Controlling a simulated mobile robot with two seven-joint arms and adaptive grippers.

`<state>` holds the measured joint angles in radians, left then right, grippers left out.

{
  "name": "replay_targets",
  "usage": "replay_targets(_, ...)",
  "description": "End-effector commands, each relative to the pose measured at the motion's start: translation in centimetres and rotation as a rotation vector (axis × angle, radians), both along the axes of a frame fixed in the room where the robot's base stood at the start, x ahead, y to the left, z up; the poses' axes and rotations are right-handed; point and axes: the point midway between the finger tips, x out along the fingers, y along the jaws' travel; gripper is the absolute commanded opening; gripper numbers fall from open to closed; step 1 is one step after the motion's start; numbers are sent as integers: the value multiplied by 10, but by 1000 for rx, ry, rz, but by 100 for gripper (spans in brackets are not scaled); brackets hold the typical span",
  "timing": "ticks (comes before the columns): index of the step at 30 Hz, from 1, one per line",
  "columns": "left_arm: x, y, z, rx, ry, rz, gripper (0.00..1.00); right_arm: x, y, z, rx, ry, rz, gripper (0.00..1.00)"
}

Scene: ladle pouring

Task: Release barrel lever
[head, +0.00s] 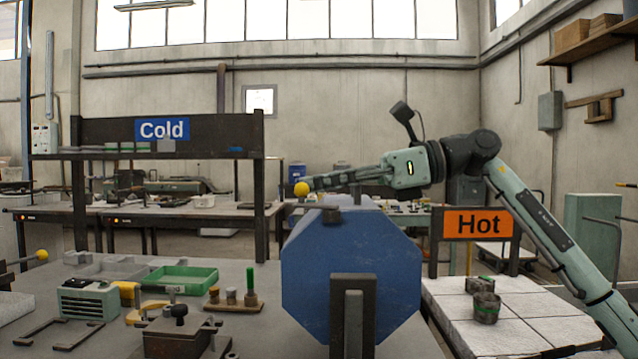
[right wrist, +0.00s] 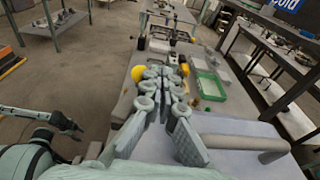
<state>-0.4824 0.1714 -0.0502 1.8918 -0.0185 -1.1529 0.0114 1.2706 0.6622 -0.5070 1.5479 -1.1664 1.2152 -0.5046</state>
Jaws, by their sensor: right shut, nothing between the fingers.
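The blue barrel (head: 350,270) stands on its side at the middle of the head view, with a grey bracket in front. A lever with a yellow knob (head: 302,189) shows at its top left; a yellow knob (right wrist: 138,72) is also beside my fingertips in the right wrist view. My right gripper (head: 318,183) reaches in from the right over the barrel, its tips just behind the knob. Its fingers (right wrist: 160,76) are shut with nothing between them; I cannot tell whether they touch the knob. My left gripper (right wrist: 68,124) shows small and dark at the left of the right wrist view.
A green tray (head: 182,280), a grey caddy (head: 88,298) and small tools lie on the bench left of the barrel. The orange Hot sign (head: 478,223) and a bucket (head: 486,307) on white tiles stand at right. The blue Cold sign (head: 162,129) is behind.

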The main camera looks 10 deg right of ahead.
Motion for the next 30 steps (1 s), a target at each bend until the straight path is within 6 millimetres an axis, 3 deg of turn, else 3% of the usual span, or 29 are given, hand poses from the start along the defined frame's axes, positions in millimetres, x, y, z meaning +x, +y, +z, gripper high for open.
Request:
replay_targets(11, 3, 1, 2, 1, -5, 1, 40, -1, -7, 1, 0, 0, -2, 0)
replay_targets(24, 1, 0, 0, 1, -1, 0, 40, -21, -88, 17, 1, 1, -4, 0)
replay_targets(30, 0, 0, 0, 0, -1, 0, 40, -27, -110, 21, 0, 0, -1, 0)
